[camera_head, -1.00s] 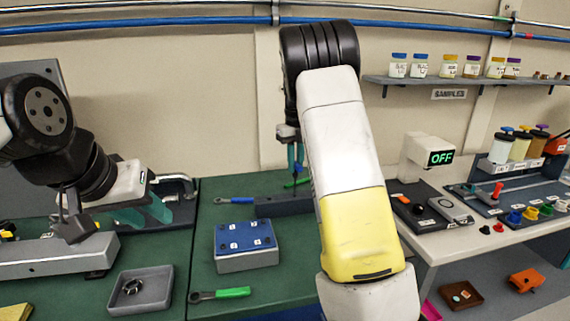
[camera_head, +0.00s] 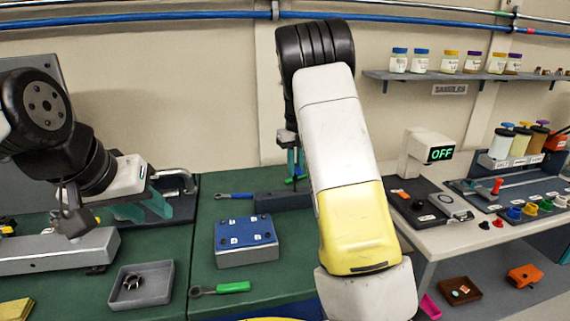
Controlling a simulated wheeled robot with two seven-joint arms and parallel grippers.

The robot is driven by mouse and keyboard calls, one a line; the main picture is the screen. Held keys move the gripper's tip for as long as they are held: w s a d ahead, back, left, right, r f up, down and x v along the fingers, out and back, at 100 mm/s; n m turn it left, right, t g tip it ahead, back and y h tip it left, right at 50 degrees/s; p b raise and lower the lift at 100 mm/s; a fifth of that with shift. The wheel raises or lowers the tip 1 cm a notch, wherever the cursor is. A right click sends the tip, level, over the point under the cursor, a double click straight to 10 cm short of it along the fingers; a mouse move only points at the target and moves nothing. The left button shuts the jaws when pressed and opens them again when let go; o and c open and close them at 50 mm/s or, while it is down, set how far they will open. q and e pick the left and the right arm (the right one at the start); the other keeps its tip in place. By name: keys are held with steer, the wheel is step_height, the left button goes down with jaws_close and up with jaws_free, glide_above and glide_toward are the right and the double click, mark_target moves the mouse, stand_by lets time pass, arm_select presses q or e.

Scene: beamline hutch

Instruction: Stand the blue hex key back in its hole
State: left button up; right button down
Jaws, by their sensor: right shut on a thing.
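My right gripper (camera_head: 294,160) is at the back of the green bench, partly behind my own white and yellow forearm. Its teal fingers point down above a dark block (camera_head: 270,202). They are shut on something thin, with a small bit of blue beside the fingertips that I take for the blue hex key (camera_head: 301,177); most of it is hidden. I cannot see the hole, nor whether the key touches the block. A small green piece (camera_head: 289,181) shows just below. My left gripper (camera_head: 145,211) is open and empty at the left, above the bench.
A blue-topped block (camera_head: 246,253) stands mid-bench. A blue-handled tool (camera_head: 240,196) lies behind it, a green-handled one (camera_head: 232,287) in front. A grey tray (camera_head: 158,292) with a ring-like part is at the left. The instrument reading OFF (camera_head: 430,148) stands on the right table.

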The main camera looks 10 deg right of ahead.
mark_target(295, 180)
steer(key=shift+f, duration=1.6)
steer(key=c, duration=1.3)
jaws_free()
